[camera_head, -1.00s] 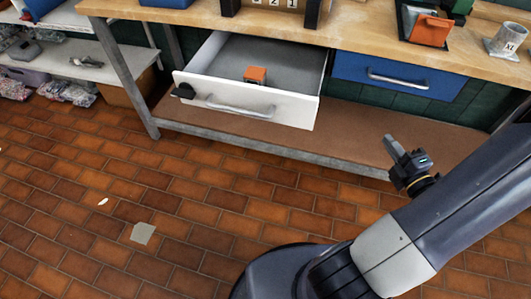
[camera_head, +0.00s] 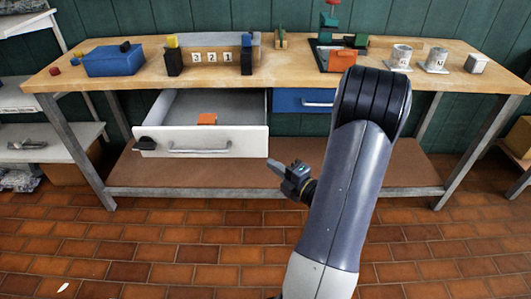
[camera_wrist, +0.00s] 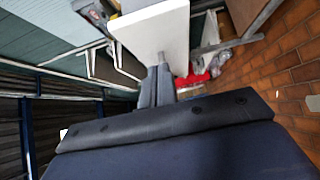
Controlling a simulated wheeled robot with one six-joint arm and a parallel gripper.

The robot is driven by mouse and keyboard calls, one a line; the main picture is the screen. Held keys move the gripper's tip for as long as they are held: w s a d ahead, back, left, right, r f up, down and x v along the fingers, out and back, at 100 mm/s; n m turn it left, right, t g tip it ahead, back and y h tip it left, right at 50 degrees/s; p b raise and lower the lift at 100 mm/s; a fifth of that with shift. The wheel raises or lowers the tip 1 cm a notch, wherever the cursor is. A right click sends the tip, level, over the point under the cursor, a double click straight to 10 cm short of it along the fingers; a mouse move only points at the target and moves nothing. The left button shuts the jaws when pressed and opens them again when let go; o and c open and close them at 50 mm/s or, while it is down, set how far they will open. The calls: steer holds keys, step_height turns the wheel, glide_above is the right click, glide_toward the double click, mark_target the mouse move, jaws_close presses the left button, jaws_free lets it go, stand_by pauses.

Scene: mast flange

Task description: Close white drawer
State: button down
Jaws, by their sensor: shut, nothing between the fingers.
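The white drawer (camera_head: 240,140) is pulled out under the workbench, left of centre in the head view. It holds an orange block (camera_head: 207,119), and a silver handle (camera_head: 199,150) runs along its front. My gripper (camera_head: 274,165) is shut and empty. In the head view it appears just below and right of the drawer front's lower right corner. In the wrist view my fingers (camera_wrist: 158,75) point toward the end of the white drawer front (camera_wrist: 158,35). I cannot tell whether they touch it.
The blue drawer (camera_head: 290,100) on the right is closed, partly behind my arm. The wooden worktop (camera_head: 130,72) bears a blue box (camera_head: 114,61), number blocks (camera_head: 212,57) and cups (camera_head: 436,60). A brown lower shelf (camera_head: 240,175) lies below.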

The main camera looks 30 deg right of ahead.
mark_target(257, 144)
steer(key=w, duration=0.3)
steer(key=w+d, duration=0.1)
steer(key=w, duration=0.2)
steer(key=shift+w+d+b, duration=0.15)
steer(key=shift+w+b, duration=0.05)
steer(key=shift+b, duration=0.2)
steer(key=shift+w+d, duration=0.15)
